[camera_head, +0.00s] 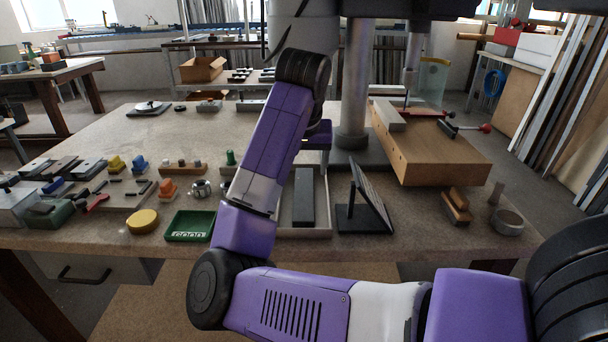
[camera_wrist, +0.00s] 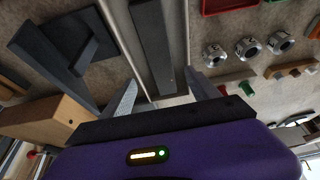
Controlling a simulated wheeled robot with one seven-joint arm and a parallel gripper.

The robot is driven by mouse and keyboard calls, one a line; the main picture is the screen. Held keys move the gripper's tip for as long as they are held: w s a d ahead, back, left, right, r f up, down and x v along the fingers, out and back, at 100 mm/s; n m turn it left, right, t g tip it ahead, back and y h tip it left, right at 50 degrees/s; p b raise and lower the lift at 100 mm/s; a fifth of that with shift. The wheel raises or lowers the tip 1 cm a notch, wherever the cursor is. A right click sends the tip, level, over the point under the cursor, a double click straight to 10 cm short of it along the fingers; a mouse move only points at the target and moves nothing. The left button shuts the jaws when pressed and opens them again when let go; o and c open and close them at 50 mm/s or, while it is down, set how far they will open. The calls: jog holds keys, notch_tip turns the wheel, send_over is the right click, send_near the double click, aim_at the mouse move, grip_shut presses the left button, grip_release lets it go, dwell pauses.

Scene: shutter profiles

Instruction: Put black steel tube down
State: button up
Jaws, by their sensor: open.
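The black steel tube (camera_head: 304,197) is a long dark bar lying lengthwise in a shallow light-coloured tray (camera_head: 326,222) at the middle of the bench. In the wrist view the tube (camera_wrist: 153,42) runs from the top edge down between my fingers, inside the tray's thin pale walls. My gripper (camera_wrist: 160,78) is open, with one finger on each side of the tube's near end and visible gaps between fingers and tube. In the head view my arm covers the fingers. I cannot tell the exact height of the fingertips above the tube.
A dark angled stand (camera_head: 365,205) is close right of the tray, and a wooden block (camera_head: 430,150) lies beyond it. A green tray marked GOOD (camera_head: 190,226) and a yellow round piece (camera_head: 143,221) are left. Metal collars (camera_wrist: 248,47) show in the wrist view.

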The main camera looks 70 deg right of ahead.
jog(key=shift+v, duration=1.15)
